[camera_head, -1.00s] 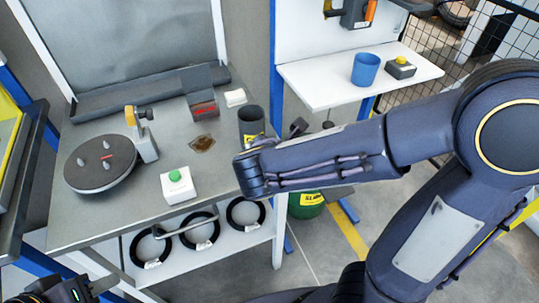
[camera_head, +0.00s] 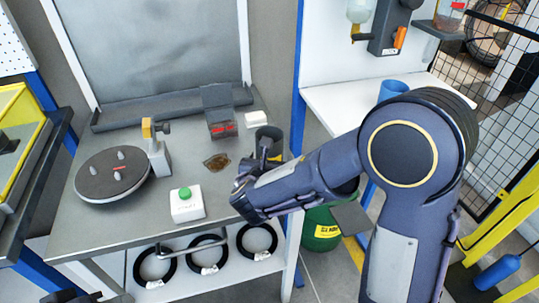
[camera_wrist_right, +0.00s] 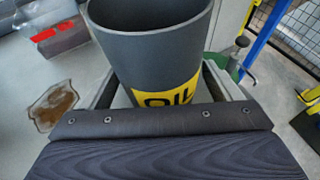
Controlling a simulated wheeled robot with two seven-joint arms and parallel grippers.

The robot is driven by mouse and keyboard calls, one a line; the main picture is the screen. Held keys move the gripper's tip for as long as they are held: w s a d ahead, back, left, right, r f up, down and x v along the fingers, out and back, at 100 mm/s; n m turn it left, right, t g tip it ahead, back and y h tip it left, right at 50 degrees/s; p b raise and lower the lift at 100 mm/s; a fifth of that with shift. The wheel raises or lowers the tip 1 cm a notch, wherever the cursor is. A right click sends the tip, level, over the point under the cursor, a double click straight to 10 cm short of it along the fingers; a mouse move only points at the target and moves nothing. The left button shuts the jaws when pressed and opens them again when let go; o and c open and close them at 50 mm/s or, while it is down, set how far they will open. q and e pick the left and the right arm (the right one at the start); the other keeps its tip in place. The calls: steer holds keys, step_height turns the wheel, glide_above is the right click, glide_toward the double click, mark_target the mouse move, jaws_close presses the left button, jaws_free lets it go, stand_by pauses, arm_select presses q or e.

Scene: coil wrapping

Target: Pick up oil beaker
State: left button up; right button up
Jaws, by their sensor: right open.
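The oil beaker is a dark grey open cup with a yellow label. It stands on the metal workbench near its right edge in the head view (camera_head: 268,134), partly hidden by my right gripper. In the right wrist view the beaker (camera_wrist_right: 150,52) is large and upright, its label reading "OIL" towards me. My right gripper (camera_wrist_right: 160,85) is open, with one finger on each side of the beaker. I cannot tell whether the fingers touch it.
The workbench (camera_head: 120,228) also carries a round turntable (camera_head: 112,175), a green-button box (camera_head: 187,204), a brown oil stain (camera_head: 217,161) and a grey holder with red marking (camera_head: 220,115). A blue cup (camera_head: 392,90) stands on the white shelf.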

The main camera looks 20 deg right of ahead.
steer(key=shift+w, duration=0.15)
steer(key=c, duration=1.2)
steer(key=shift+r, duration=0.1)
